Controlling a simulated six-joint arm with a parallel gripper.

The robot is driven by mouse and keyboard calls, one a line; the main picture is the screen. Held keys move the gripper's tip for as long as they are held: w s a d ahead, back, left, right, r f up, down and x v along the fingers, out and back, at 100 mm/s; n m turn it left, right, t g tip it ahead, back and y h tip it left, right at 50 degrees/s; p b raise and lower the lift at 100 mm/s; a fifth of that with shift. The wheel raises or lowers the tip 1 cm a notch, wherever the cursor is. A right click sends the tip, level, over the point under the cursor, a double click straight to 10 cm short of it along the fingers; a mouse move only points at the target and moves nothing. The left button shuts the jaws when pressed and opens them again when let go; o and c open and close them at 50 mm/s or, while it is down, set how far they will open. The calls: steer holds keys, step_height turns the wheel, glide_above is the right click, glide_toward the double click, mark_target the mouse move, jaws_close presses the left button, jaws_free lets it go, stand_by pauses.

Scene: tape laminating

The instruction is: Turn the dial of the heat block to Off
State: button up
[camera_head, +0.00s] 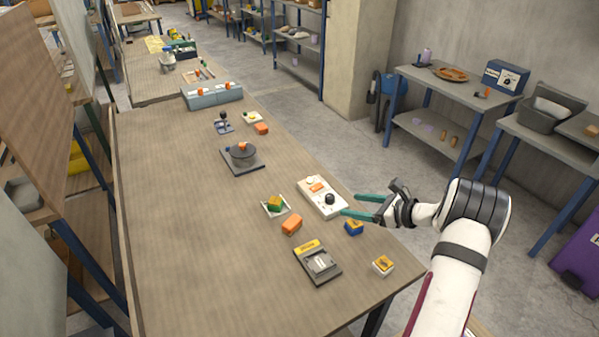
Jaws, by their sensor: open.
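A white block (337,208) that looks like the heat block lies near the right edge of the wooden table. A round black dial (329,199) stands on its near half, and an orange piece (316,187) lies on its far half. The dial's markings are too small to read, so I cannot tell its setting. My gripper (350,204) reaches in from the right with its two green fingers apart and empty. The fingertips are just right of the block, above the table's edge; I cannot tell whether they touch it.
Near the block are a yellow-green item in a white tray (275,206), an orange block (292,224), a blue-yellow box (354,227), a grey device (317,263) and a small white-yellow box (383,265). A round dark pot-like thing (243,153) stands farther back. The table's left side is clear.

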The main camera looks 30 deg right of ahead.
mark_target(332, 197)
steer(key=s+d+f+m+t+h, duration=0.1)
steer(key=s+d+f+m+h, duration=0.15)
steer(key=d, duration=0.25)
steer(key=shift+y, duration=0.45)
steer(key=x, duration=1.6)
steer(key=shift+w+f, duration=0.2)
steer(key=shift+w, duration=0.1)
jaws_close()
